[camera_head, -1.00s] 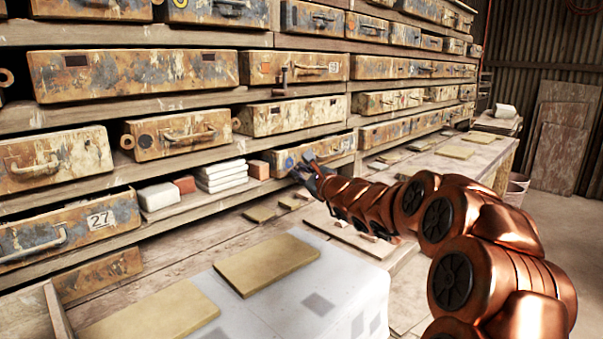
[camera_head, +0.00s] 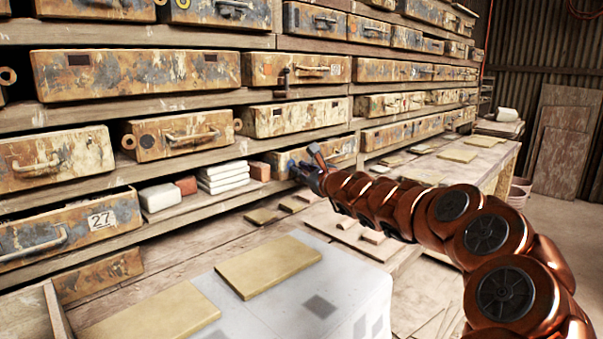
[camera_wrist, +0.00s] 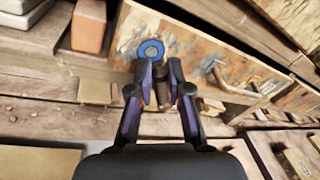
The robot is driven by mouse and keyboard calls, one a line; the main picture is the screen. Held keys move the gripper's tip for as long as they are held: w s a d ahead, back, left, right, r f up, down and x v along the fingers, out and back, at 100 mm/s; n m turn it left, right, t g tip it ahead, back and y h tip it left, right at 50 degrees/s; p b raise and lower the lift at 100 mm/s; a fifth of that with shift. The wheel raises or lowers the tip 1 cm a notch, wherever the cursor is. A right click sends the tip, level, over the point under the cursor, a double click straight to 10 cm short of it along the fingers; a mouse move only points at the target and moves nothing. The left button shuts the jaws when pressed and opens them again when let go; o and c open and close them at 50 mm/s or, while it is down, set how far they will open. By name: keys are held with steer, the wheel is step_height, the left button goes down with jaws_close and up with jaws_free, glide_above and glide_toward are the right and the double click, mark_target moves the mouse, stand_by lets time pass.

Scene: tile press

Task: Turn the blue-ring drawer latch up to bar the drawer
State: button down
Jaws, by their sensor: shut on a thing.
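The blue ring (camera_wrist: 151,50) is on the face of a worn, paint-flaked drawer (camera_wrist: 128,28) in the wrist view. The same drawer (camera_head: 343,147) shows in the head view, partly behind my gripper. In the wrist view my gripper (camera_wrist: 163,85) is just below the ring, its two fingers either side of a short dark brown latch bar (camera_wrist: 164,94). The fingers are closed on this bar, and they hide part of it. In the head view my gripper (camera_head: 303,170) is at the drawer's left front, where the latch itself is too small to make out.
A metal handle (camera_wrist: 220,72) projects from the drawer face right of the latch. White blocks (camera_head: 223,177) and a reddish brick (camera_head: 260,171) sit left of the drawer. Tiles lie on the bench below, including a large tan one (camera_head: 268,265).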

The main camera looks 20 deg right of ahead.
steer(key=shift+d+r+m+p, duration=0.2)
steer(key=shift+d+m+p, duration=0.3)
steer(key=shift+p, duration=0.35)
steer(key=shift+d+f+m+g+p, duration=0.15)
steer(key=shift+f+m+g+p, duration=0.15)
steer(key=shift+p, duration=0.25)
steer(key=shift+f, duration=0.15)
steer(key=c, duration=1.2)
jaws_free()
steer(key=shift+w, duration=0.1)
steer(key=shift+c, duration=0.2)
steer(key=s+d, duration=0.1)
steer(key=s, duration=1)
steer(key=shift+s+d+r, duration=0.4)
